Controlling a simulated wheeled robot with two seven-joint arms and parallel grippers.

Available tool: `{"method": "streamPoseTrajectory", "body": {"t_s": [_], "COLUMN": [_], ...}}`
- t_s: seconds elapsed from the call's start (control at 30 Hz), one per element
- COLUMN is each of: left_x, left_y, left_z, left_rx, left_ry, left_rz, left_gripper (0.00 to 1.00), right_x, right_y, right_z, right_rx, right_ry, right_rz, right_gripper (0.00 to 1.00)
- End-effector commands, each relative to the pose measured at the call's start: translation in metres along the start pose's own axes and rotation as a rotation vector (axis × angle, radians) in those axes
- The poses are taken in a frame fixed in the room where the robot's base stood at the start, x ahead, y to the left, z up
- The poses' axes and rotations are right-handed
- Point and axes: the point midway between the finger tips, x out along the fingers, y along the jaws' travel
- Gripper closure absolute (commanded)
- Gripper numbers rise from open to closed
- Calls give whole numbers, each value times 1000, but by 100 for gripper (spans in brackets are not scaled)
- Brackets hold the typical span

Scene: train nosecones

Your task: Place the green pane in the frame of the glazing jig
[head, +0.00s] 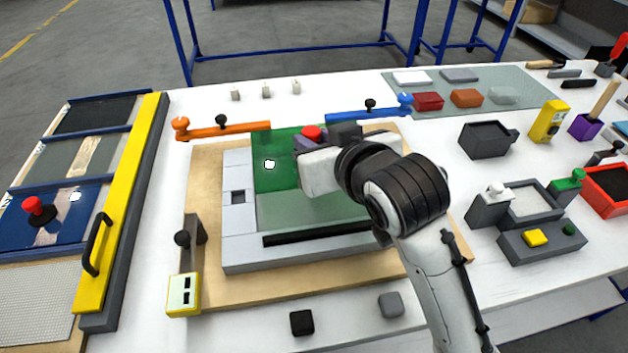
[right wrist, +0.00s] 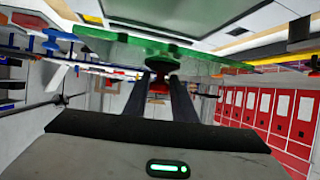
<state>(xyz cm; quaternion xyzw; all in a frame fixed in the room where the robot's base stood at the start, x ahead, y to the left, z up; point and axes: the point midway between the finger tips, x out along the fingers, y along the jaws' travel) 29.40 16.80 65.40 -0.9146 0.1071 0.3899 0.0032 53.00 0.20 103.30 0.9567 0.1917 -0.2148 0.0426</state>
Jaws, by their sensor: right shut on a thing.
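The green pane (head: 275,168) is over the back left of the glazing jig's grey frame (head: 236,240) in the head view. A white spot shows on the pane. My right gripper (head: 318,150) is shut on the pane's red-topped knob (head: 311,132) and hides the pane's right part. In the right wrist view the pane (right wrist: 130,42) spans the top, with the gripper fingers (right wrist: 160,85) at its knob. A paler green area (head: 310,213) shows in the frame's front part. I cannot tell whether the pane touches the frame. My left gripper is not in view.
An orange arm (head: 225,131) and a blue arm (head: 365,113) lie behind the frame. A yellow-ended post (head: 183,293) stands at the jig's front left. Dark block (head: 302,322) and grey block (head: 391,304) lie in front. A yellow rail (head: 125,205) runs at left.

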Motion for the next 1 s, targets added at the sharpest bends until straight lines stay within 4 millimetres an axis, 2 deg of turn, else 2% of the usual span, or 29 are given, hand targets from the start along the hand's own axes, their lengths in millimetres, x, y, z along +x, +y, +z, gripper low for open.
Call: {"method": "streamPoseTrajectory", "body": {"t_s": [0.1,0.2,0.37,0.6,1.0], "left_x": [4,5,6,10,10], "left_y": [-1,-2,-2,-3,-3], "left_z": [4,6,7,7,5], "left_rx": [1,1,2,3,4], "left_ry": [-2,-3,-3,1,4], "left_rz": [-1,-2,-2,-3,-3], "left_gripper": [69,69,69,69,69], "right_x": [10,16,21,34,36], "right_y": [1,1,1,1,1], "right_z": [22,35,45,72,76], "right_rx": [1,1,0,1,2], "right_ry": [0,2,5,3,6], "right_rz": [2,2,2,2,2], "right_gripper": [100,100,100,100,100]}}
